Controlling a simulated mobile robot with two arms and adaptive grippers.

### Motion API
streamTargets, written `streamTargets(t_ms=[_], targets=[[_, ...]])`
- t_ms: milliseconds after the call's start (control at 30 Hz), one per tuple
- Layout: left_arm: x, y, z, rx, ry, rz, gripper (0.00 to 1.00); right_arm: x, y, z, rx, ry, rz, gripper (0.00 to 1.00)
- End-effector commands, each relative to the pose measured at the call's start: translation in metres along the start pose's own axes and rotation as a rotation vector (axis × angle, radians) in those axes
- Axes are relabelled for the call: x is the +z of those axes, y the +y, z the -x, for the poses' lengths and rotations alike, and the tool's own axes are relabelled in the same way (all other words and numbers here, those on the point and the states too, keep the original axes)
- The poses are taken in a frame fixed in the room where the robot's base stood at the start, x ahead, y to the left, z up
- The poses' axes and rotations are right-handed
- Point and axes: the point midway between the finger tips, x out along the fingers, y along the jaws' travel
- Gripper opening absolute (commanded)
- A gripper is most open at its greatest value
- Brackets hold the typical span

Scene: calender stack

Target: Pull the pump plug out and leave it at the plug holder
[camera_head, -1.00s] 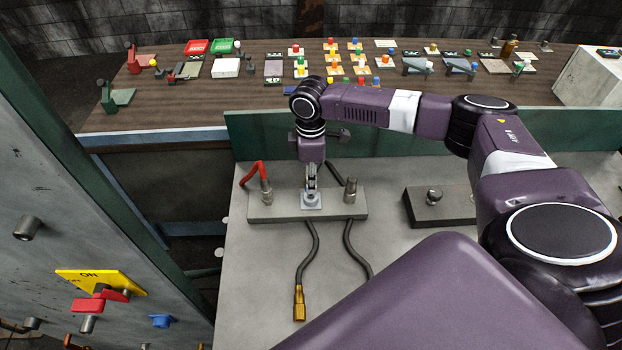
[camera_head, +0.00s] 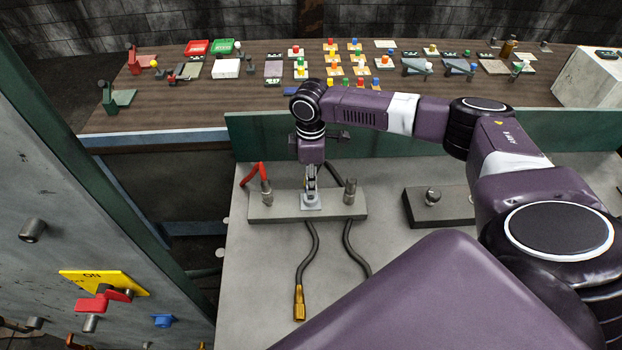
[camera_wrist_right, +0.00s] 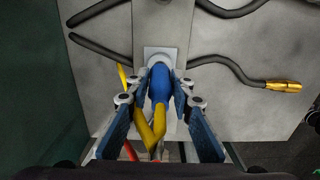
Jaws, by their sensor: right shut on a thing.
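The pump plug (camera_wrist_right: 160,82) is blue with a yellow rear part in the right wrist view. It stands at a pale square plate (camera_wrist_right: 160,54) on a grey block (camera_head: 262,209), where I cannot tell how deep it sits. My right gripper (camera_wrist_right: 160,98) is shut on the plug, with its blue fingers on both sides of it. In the head view my right gripper (camera_head: 311,184) points down over the pale plate and mostly hides the plug. I cannot tell which thing is the plug holder. My left gripper is not in view.
Dark hoses lie in front, one with a brass end (camera_head: 299,303). A dark block with a knob (camera_head: 433,196) is to the right. A panel with a yellow ON plate (camera_head: 104,282) stands at left.

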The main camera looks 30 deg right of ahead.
Motion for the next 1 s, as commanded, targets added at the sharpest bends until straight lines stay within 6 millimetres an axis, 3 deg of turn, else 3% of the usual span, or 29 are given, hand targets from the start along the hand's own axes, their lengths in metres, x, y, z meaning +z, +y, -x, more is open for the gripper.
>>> streamTargets(t_ms=[1000], targets=[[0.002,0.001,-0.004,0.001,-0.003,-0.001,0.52,0.0,0.0,-0.014,-0.001,0.001,0.0,0.0]])
